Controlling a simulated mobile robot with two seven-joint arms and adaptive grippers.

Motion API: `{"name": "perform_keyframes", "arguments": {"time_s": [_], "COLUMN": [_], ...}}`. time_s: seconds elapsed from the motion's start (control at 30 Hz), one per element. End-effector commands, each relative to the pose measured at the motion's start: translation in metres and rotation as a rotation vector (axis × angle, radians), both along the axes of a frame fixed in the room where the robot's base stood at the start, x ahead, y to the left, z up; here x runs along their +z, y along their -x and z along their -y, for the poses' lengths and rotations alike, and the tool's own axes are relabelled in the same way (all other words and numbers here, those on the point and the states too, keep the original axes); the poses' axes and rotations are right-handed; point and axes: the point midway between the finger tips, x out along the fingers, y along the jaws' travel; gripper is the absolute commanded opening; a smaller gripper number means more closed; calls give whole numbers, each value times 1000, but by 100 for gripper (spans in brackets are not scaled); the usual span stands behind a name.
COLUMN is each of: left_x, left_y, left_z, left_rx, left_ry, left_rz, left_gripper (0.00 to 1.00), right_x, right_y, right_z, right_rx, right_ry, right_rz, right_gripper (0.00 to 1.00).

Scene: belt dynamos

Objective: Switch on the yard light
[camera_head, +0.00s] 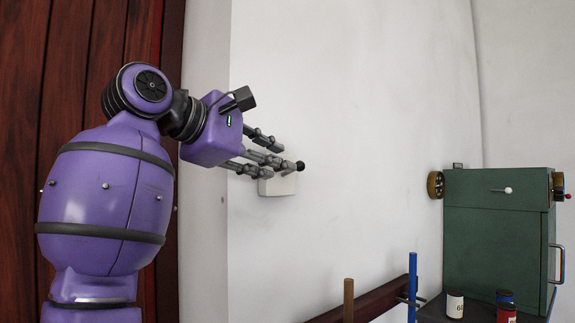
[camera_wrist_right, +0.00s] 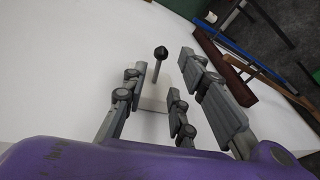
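A white switch box (camera_head: 280,187) is fixed low on the white wall, with a short lever ending in a black knob (camera_head: 300,165). In the right wrist view the knob (camera_wrist_right: 160,52) and the pale box (camera_wrist_right: 155,92) show just beyond and between the fingers. My right gripper (camera_head: 278,155) is at the switch, its grey fingers spread, and it holds nothing; they also show in the right wrist view (camera_wrist_right: 160,85). The fingers partly hide the box and lever in the head view. Whether any finger touches the lever, I cannot tell. My left gripper is not in view.
A green cabinet (camera_head: 497,225) with a side handle stands at the right, with small jars (camera_head: 455,304) in front. A blue post (camera_head: 412,285), a brown post (camera_head: 348,300) and a dark red beam (camera_head: 375,301) stand below the wall. Dark wooden boards (camera_head: 75,70) are at the left.

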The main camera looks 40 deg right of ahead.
Motion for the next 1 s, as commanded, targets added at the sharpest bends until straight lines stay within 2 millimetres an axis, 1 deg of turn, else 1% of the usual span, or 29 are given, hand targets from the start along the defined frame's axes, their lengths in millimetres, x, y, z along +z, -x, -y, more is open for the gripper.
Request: {"name": "perform_keyframes", "arguments": {"time_s": [0.03, 0.1, 0.3, 0.43, 0.7, 0.77, 0.9, 1.0], "left_x": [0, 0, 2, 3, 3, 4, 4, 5], "left_y": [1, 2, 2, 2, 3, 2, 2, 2], "left_z": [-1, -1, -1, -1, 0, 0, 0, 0], "left_rx": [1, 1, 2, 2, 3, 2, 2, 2], "left_ry": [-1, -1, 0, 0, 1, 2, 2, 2], "left_rz": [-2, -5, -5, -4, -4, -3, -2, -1], "left_gripper": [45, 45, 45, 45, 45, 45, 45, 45], "right_x": [-1, -5, -11, -13, -14, -14, -14, -14], "right_y": [-1, -4, -10, -12, -13, -13, -13, -13], "right_z": [10, 21, 46, 55, 56, 56, 56, 56], "right_rx": [-4, -4, -3, -2, -1, -2, -2, -2], "right_ry": [0, -1, 3, 2, 3, 3, 3, 3], "right_rz": [0, -1, -2, -2, -3, -3, -3, -3], "right_gripper": [26, 26, 26, 26, 26, 19, 1, 0]}}
